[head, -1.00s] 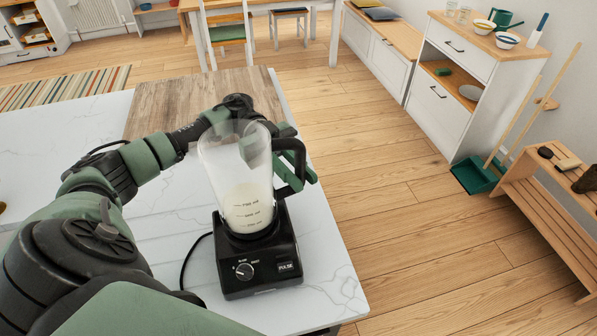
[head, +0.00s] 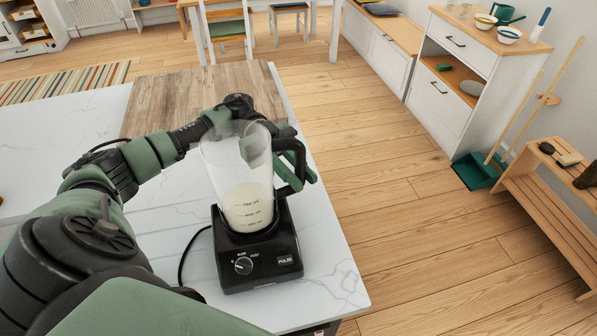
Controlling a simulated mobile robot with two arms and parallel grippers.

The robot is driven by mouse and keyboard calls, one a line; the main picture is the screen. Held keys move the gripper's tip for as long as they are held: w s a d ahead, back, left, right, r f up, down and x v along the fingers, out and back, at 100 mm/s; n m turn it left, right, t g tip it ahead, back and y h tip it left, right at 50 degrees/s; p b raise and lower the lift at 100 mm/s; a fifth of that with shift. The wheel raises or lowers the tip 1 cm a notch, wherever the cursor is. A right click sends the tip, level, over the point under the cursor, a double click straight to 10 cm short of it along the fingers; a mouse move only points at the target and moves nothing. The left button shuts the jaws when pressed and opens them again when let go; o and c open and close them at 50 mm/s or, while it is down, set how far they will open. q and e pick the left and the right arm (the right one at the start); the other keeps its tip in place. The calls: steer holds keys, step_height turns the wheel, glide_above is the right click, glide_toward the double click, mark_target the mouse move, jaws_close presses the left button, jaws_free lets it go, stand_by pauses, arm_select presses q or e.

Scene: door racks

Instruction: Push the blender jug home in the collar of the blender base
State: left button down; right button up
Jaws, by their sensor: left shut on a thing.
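The blender jug (head: 236,165) is clear, with white liquid in its lower part and a black handle (head: 297,160) on its right side. It stands upright, or nearly so, with its foot at the collar of the black blender base (head: 258,262). I cannot tell whether it is fully down in the collar. The base sits on the white marble counter near its right edge, with its dial and PULSE button facing me. My left gripper (head: 302,172) reaches around behind the jug and is shut on the handle. My right gripper is not in view.
A wooden board (head: 195,92) lies on the counter (head: 335,262) behind the jug. A black cord (head: 190,245) runs left of the base. The counter's right edge is close, with open floor beyond. A wooden bench (head: 550,215) and a white cabinet (head: 455,90) stand farther right.

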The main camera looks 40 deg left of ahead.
arm_select(q)
steer(key=c, duration=1.2)
jaws_free()
steer(key=shift+c, duration=0.2)
steer(key=shift+d, duration=0.1)
steer(key=shift+f, duration=0.15)
steer(key=b+v, duration=0.3)
steer(key=v, duration=0.5)
steer(key=shift+b, duration=0.3)
steer(key=shift+d, duration=0.1)
